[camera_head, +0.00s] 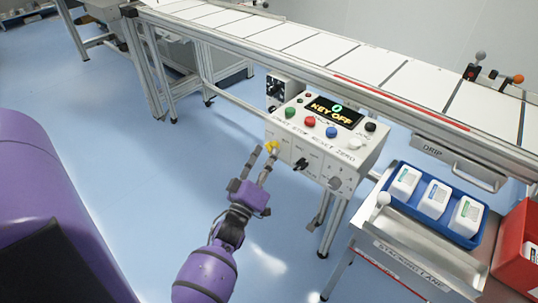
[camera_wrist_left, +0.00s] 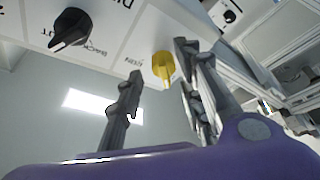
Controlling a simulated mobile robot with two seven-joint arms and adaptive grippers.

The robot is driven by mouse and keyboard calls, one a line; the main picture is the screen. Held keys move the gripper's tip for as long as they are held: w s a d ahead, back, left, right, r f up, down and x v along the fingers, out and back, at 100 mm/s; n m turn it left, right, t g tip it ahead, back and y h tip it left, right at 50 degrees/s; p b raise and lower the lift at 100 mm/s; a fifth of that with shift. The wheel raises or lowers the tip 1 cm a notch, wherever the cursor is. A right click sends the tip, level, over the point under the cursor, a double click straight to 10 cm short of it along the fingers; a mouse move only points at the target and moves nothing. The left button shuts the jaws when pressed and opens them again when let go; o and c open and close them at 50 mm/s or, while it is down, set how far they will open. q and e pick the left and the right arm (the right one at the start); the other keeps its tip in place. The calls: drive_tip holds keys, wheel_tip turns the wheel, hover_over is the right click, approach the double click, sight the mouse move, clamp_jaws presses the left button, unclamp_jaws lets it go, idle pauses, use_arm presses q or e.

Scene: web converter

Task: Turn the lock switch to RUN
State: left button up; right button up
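The control box (camera_head: 325,140) has a display reading "KEY OFF". A yellow switch knob (camera_head: 272,147) sits at the left of its front face. In the left wrist view the yellow knob (camera_wrist_left: 163,66) has a small label beside it, hard to read. My left gripper (camera_head: 263,158) is open in front of the box. In the left wrist view, the gripper's fingers (camera_wrist_left: 155,75) are apart, one on each side of the yellow knob; the right finger looks closer. I cannot tell whether either touches it. My right gripper is not in view.
A black knob (camera_head: 301,164) and a grey knob (camera_head: 335,183) are right of the yellow one. Coloured buttons, including a red mushroom button (camera_head: 310,121), are on top. A conveyor (camera_head: 300,47) runs behind. A blue tray (camera_head: 410,215) with white packs stands at right.

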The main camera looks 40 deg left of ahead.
use_arm(q)
drive_tip(key=shift+w+a+r, duration=0.15)
drive_tip(key=shift+w, duration=0.35)
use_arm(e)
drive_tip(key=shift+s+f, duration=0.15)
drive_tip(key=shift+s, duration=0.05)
use_arm(q)
drive_tip(key=shift+c, duration=0.3)
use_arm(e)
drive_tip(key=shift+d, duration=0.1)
use_arm(q)
clamp_jaws()
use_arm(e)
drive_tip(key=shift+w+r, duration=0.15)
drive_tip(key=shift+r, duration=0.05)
